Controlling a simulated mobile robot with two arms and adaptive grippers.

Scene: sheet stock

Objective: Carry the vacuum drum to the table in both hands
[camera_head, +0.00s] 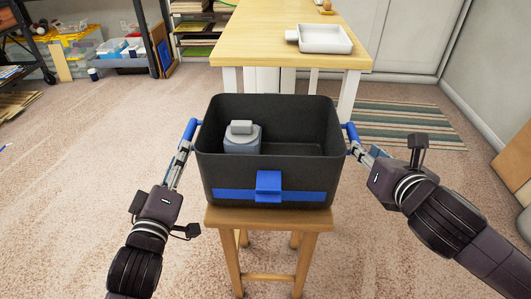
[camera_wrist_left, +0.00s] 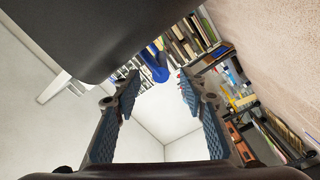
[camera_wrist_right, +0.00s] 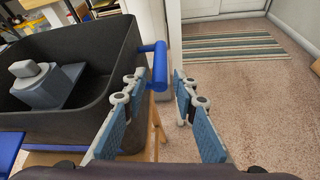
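The vacuum drum (camera_head: 268,170) is a black open-topped bin with a blue front latch and a blue handle on each side. It stands upright on a small wooden stool (camera_head: 225,218), with a grey block-like part (camera_head: 241,138) inside. My left gripper (camera_head: 187,146) is at the left handle (camera_head: 192,129); in the left wrist view its fingers are apart, with the handle (camera_wrist_left: 155,64) at the tips. My right gripper (camera_head: 357,148) is at the right handle (camera_head: 351,132); in the right wrist view its fingers are apart, with the handle (camera_wrist_right: 159,66) at the tips. Whether either touches is unclear.
The wooden-topped table (camera_head: 265,45) with white legs stands behind the drum, a white tray (camera_head: 325,39) on it. A striped rug (camera_head: 400,124) lies to its right. A cardboard box (camera_head: 516,158) is at far right. Shelving (camera_head: 150,40) stands at back left.

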